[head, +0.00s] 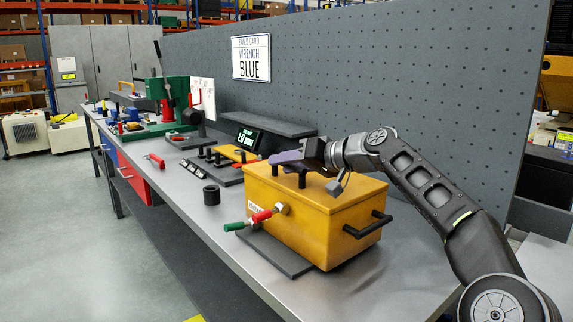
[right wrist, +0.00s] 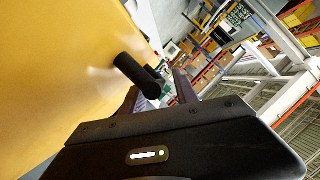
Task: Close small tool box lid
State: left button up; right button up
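The yellow tool box (head: 300,232) stands on the workbench. Its yellow lid (head: 348,199) lies flat on top, and I see no gap along the rim. Short black posts (head: 302,180) of a handle stand up from the lid. My right gripper (head: 308,168) is low over the lid, by these posts, with its fingers spread apart. In the right wrist view the yellow surface (right wrist: 50,70) fills the left side. A black handle post (right wrist: 140,75) reaches toward the gap between the open fingers (right wrist: 158,95); I cannot tell whether they touch it. My left gripper is not in view.
A red-and-green handled tool (head: 250,219) sticks out at the box's front, and a black side handle (head: 368,225) at its right. A black cylinder (head: 211,195) and a dark fixture (head: 215,165) stand left. A grey pegboard (head: 400,80) rises behind. Bare bench lies in front.

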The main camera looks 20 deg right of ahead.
aim_at(313, 188)
jog(key=b+v, duration=0.1)
jog(key=v, duration=0.5)
jog(key=shift+s+d+r+b, duration=0.1)
jog(key=shift+s+d+b, duration=0.1)
jog(key=shift+s+b, duration=0.15)
jog(key=shift+s+d+r, duration=0.2)
jog(key=shift+s, duration=0.2)
jog(key=shift+r, duration=0.1)
